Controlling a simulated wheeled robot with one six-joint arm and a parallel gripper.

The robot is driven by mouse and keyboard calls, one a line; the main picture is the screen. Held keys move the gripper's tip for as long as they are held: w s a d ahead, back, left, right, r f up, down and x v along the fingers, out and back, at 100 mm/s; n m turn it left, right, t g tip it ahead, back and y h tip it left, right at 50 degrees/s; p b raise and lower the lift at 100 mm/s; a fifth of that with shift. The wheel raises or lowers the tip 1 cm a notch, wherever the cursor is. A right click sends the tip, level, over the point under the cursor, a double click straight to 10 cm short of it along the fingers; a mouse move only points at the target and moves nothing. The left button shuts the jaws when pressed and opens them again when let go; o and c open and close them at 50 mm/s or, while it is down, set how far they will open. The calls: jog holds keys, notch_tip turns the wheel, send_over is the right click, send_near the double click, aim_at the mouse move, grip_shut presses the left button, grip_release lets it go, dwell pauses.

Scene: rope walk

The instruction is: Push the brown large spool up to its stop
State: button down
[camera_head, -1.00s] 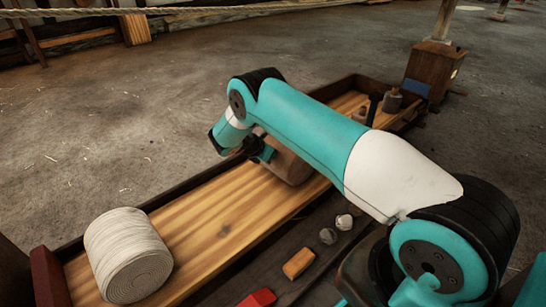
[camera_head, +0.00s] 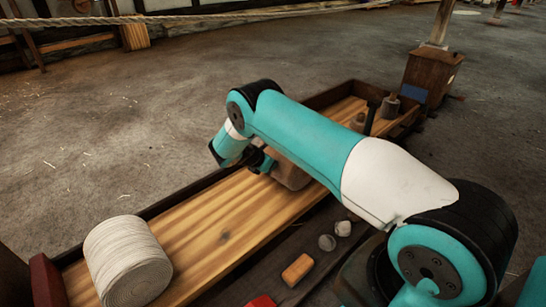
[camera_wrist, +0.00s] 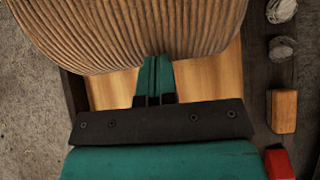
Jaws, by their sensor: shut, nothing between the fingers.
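The brown large spool (camera_head: 290,174) lies on the long wooden tray (camera_head: 215,225), partly hidden behind my arm in the head view. Its ribbed brown side fills the top of the wrist view (camera_wrist: 135,30). My gripper (camera_wrist: 155,60) is shut and empty, its fingertips at the spool's near edge; they look to be touching it. In the head view my gripper (camera_head: 262,162) is at the spool's left side. A blue block (camera_head: 413,95) is at the tray's far end and a red block (camera_head: 47,280) at its near end; I cannot tell which is the stop.
A white spool (camera_head: 127,262) lies near the tray's near end. Small weights (camera_head: 391,107) stand toward the far end. Along the right ledge are two round pale lumps (camera_head: 327,242), an orange block (camera_head: 297,270) and a red piece (camera_head: 262,301). Bare tray separates the spools.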

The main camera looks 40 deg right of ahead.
jog(key=s+a+f+p+v, duration=0.2)
jog(key=p+v, duration=0.4)
jog(key=v, duration=1)
jog(key=d+r+b+x, duration=0.1)
jog(key=b+x, duration=0.5)
jog(key=x, duration=0.7)
jog(key=shift+d+r+m+g, duration=0.3)
jog(key=shift+d, duration=0.05)
jog(key=shift+s, duration=0.1)
